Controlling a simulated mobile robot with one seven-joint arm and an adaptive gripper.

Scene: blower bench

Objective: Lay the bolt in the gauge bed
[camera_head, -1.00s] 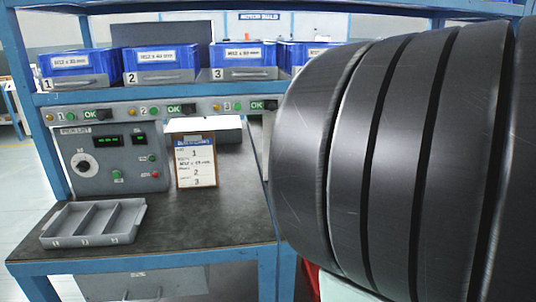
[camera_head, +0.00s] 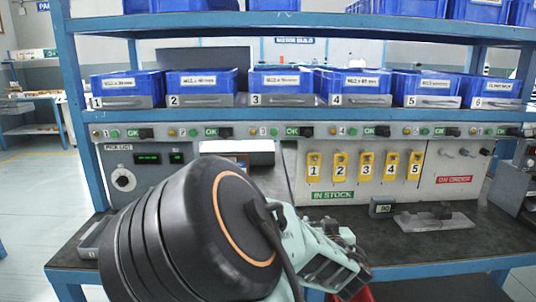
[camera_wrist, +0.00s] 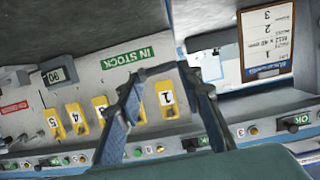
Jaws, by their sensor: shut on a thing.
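My gripper (camera_wrist: 162,74) shows in the wrist view with its two blue-grey fingers apart and their tips closed on a small, thin grey piece, seemingly the bolt; its shape is hard to make out. In the head view my gripper (camera_head: 338,268) is low at the centre, partly hidden by my arm, and the held piece cannot be picked out. A grey flat fixture with a dark block, apparently the gauge bed (camera_head: 435,220), lies on the bench to the right of my gripper.
Blue bins (camera_head: 280,82) line the shelf above a row of OK buttons. Yellow numbered tags (camera_head: 340,167) hang on the back panel. A grey tray (camera_head: 92,240) is partly hidden at left. A clipboard (camera_wrist: 266,42) shows in the wrist view.

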